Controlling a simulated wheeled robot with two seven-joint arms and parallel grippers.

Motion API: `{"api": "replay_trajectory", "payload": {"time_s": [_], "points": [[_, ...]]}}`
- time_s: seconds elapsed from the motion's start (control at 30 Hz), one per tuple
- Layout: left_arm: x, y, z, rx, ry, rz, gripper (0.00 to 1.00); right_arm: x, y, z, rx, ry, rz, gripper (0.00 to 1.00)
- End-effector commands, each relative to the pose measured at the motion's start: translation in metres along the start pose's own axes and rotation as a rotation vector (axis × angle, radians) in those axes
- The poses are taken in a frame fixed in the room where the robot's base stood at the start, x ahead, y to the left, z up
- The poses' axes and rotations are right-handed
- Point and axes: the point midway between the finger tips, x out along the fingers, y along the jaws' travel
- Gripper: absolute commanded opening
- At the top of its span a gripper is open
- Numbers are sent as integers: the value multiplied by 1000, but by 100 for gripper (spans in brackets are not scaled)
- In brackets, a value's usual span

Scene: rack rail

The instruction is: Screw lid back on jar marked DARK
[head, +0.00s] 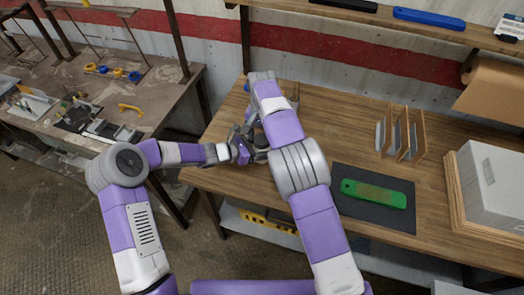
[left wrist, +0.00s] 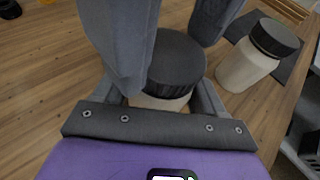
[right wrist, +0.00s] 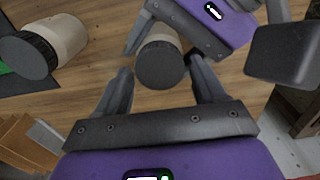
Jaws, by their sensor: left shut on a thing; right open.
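A cream jar (left wrist: 160,103) with a black ribbed lid (left wrist: 172,62) sits between the fingers of my left gripper (left wrist: 162,92), which is shut on its body. The same jar shows in the right wrist view (right wrist: 160,40), with its lid (right wrist: 161,65) facing that camera. My right gripper (right wrist: 160,68) is open, its fingers on either side of this lid; I cannot tell whether they touch it. A second cream jar (right wrist: 68,35) with a black lid (right wrist: 28,55) stands apart; it also shows in the left wrist view (left wrist: 240,73). No DARK marking is readable. My arms hide both jars in the head view.
On the wooden workbench (head: 355,125), a green object (head: 375,194) lies on a dark mat (head: 345,220). An upright divider rack (head: 402,135) stands behind it and a grey box (head: 490,180) at the right. A separate cluttered table (head: 160,85) is at the left.

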Motion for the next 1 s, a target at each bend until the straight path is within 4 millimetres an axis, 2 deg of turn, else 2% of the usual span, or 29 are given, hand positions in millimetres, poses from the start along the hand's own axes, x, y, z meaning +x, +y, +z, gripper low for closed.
{"api": "replay_trajectory", "payload": {"time_s": [0.13,0.4,0.7,0.87,0.9,1.0], "points": [[0,0,0,0,0,0,0,7,0,0,-1,1,1,70],[0,0,0,0,0,0,0,8,0,0,-1,1,0,70],[0,0,0,0,0,-1,0,8,0,0,-1,1,0,24],[0,0,0,0,0,-1,0,8,0,0,-1,1,0,23],[0,0,0,0,0,-1,0,8,0,0,-1,1,0,64],[0,0,0,0,0,-1,0,8,0,0,-1,1,0,79]]}}
